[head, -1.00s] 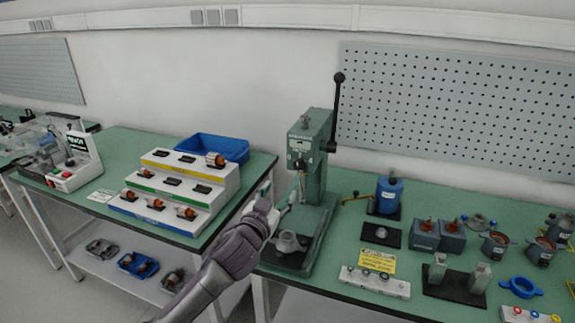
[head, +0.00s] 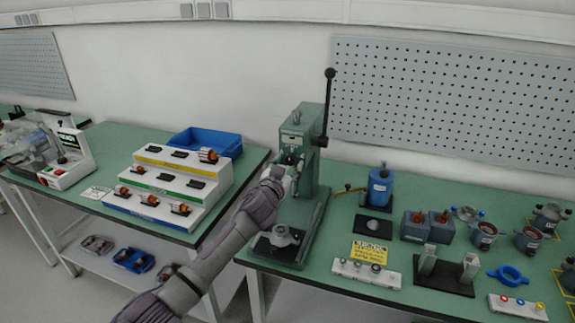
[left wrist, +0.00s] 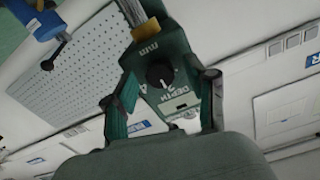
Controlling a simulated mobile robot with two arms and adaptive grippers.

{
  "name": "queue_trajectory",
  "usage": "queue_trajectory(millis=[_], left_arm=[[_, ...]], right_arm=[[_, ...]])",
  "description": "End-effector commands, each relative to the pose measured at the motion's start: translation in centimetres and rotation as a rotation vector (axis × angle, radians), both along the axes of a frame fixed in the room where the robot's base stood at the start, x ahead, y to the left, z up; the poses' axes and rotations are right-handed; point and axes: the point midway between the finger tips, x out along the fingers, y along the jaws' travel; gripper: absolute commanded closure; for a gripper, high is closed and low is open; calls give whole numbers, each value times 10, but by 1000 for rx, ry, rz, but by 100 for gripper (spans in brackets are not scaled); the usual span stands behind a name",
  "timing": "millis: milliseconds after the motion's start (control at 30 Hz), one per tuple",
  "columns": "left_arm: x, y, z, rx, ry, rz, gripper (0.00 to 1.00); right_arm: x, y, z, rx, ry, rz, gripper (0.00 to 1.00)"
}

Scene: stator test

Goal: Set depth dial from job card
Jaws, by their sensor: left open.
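The green press (head: 310,130) stands on the right-hand bench, its black-knobbed lever raised. In the left wrist view its dark green head carries a round black depth dial (left wrist: 159,74), with "DEPTH" and "mm" lettering and numbers around it. The exact setting is too small to tell. My left gripper (head: 286,172) is just in front of the press head. In the left wrist view its open fingers (left wrist: 162,82) stand either side of the dial, apparently not touching it. A yellow card (head: 370,252) with unreadable print lies on the bench right of the press. My right gripper is not in view.
A grey metal part (head: 281,235) sits on the press base under the head. A blue canister (head: 380,187), several motor parts and a white block (head: 366,272) stand to the right. A stepped white rack (head: 165,187) and blue bin (head: 205,143) are on the left bench.

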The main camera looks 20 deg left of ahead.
Motion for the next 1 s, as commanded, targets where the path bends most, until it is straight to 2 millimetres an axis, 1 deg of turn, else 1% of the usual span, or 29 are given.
queue_trajectory(millis=[67, 100, 433, 733, 867, 1000], left_arm=[[0, 0, 0, 0, 0, 0, 43], [0, 0, 0, 0, 0, 0, 45], [0, 0, 0, 0, 1, 0, 100], [0, 0, 0, 28, 0, 0, 100], [0, 0, 0, 83, -2, 0, 100], [0, 0, 0, 177, -5, 0, 100]], right_arm=[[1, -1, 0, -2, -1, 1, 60], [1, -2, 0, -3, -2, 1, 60], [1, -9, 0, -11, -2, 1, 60], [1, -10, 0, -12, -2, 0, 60], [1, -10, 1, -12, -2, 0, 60], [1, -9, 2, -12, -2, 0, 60]])
